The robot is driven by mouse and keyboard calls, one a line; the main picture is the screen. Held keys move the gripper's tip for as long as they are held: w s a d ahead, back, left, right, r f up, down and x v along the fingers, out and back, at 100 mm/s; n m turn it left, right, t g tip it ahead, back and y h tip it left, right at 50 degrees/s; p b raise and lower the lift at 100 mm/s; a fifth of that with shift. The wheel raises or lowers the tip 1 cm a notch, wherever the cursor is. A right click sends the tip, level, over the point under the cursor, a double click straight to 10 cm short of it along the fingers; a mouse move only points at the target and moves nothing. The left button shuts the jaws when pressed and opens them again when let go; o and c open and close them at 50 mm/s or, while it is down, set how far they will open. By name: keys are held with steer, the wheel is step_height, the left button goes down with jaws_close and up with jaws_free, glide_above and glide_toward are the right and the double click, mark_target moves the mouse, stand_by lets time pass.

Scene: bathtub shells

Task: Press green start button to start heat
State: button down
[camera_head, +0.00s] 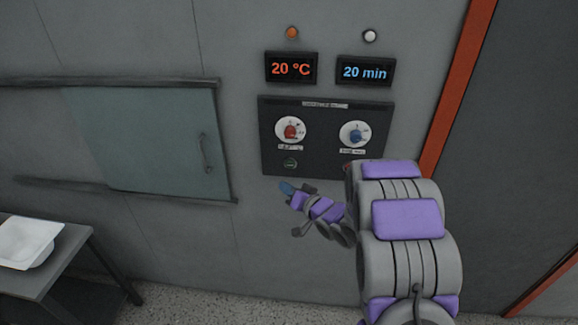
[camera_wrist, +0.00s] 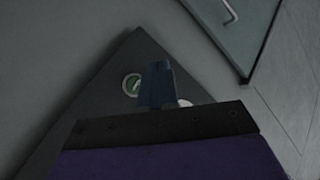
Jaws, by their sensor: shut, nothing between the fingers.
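The green start button (camera_head: 290,163) sits at the lower left of the dark control panel (camera_head: 325,110) on the grey wall. In the wrist view the green button (camera_wrist: 131,84) shows just left of my blue fingertips. My gripper (camera_head: 287,188) is shut and empty, a little below the button in the head view. In the wrist view my gripper (camera_wrist: 157,85) points at the panel and partly covers a pale round thing (camera_wrist: 184,103). I cannot tell whether the fingertips touch the panel.
Above the button are a red knob (camera_head: 291,131) and a blue knob (camera_head: 356,134). Displays read 20 °C (camera_head: 291,68) and 20 min (camera_head: 364,72). A sliding door (camera_head: 150,140) with a handle is at left. A table (camera_head: 70,265) bears a white tub (camera_head: 28,241).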

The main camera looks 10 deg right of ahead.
mark_target(290, 165)
steer(key=w+p, duration=0.1)
steer(key=w, duration=0.1)
steer(key=w+d, duration=0.1)
steer(key=w, duration=0.1)
steer(key=w+d+p, duration=0.1)
steer(key=w, duration=0.1)
steer(key=shift+w+d+p, duration=0.15)
steer(key=shift+w+p, duration=0.05)
steer(key=shift+p, duration=0.15)
steer(key=shift+d, duration=0.25)
steer(key=shift+a, duration=0.1)
stand_by(0.5)
steer(key=shift+w+r+p, duration=0.15)
steer(key=shift+w+p, duration=0.1)
steer(key=shift+p, duration=0.35)
stand_by(0.6)
